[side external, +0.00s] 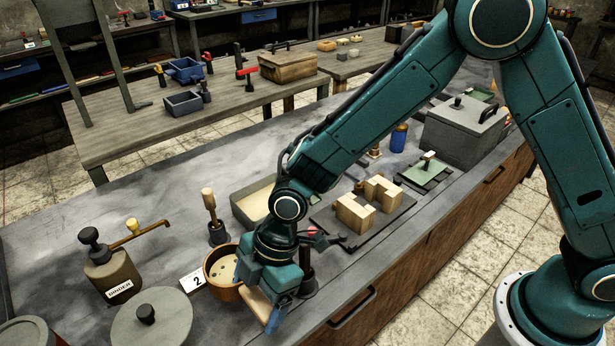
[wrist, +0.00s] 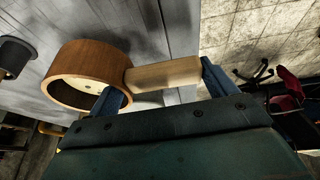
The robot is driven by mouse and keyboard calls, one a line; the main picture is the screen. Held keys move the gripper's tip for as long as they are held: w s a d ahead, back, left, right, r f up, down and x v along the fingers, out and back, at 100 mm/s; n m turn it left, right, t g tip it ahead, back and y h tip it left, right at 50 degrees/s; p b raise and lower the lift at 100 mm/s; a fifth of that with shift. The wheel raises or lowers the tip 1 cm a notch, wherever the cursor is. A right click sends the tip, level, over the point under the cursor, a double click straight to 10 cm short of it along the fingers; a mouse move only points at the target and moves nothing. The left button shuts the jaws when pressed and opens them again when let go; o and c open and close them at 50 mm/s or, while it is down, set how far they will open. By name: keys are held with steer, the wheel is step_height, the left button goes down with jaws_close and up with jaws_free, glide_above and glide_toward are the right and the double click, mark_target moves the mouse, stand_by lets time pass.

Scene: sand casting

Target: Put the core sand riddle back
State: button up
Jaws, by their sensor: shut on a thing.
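The core sand riddle (side external: 226,294) is a round wooden sieve with a pale perforated bottom and a short light wooden handle. In the side view it is at the bench's near edge, beside a white card marked 2 (side external: 193,281). In the wrist view the riddle (wrist: 75,80) is at left, with its handle (wrist: 165,75) reaching right between my blue fingers. My gripper (side external: 258,300) is shut on the riddle at the handle, and it also shows in the wrist view (wrist: 165,88). My wrist hides part of the riddle. I cannot tell whether the riddle touches the bench.
A dark stand with a red part (side external: 309,270) is close right of my gripper. A wooden-handled tool (side external: 211,215), a shallow sand tray (side external: 250,203) and a plate with wooden blocks (side external: 355,212) are behind. A binder bottle (side external: 115,275) and grey lid (side external: 152,325) stand left.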

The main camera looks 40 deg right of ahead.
steer(key=shift+f, duration=0.45)
steer(key=shift+f, duration=2.15)
steer(key=shift+f, duration=0.1)
steer(key=o, duration=1)
steer(key=shift+o, duration=0.2)
steer(key=v, duration=1.2)
